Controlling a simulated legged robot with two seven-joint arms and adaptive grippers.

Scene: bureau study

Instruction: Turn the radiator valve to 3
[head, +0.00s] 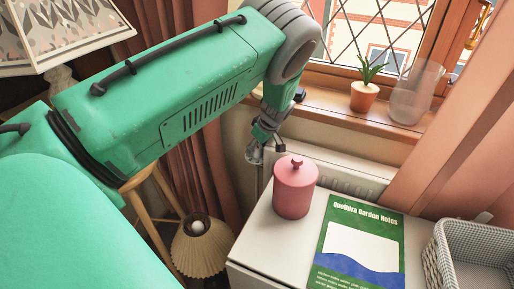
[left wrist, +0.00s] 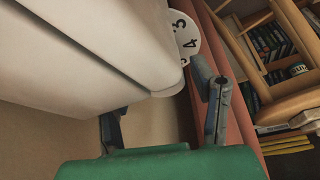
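The radiator valve's white round dial (left wrist: 187,32) shows in the left wrist view, with black numerals including what look like a 3 and a 4. It sits at the end of the white radiator (left wrist: 90,40), which hides part of it. In the left wrist view my left gripper (left wrist: 165,102) has its two fingers spread apart with nothing between them. The dial lies just beyond the fingertips, apart from them as far as I can tell. In the head view my left gripper (head: 262,145) points down beside the radiator (head: 340,172); I cannot make out the valve there. My right gripper is not in view.
A white cabinet (head: 258,243) stands close by, bearing a pink lidded jar (head: 294,190), a green book (head: 350,215) and a grey basket (head: 436,262). The windowsill (head: 330,96) holds a potted plant (head: 364,95) and a glass vase (head: 412,98). A pleated lamp (head: 201,245) stands below my arm.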

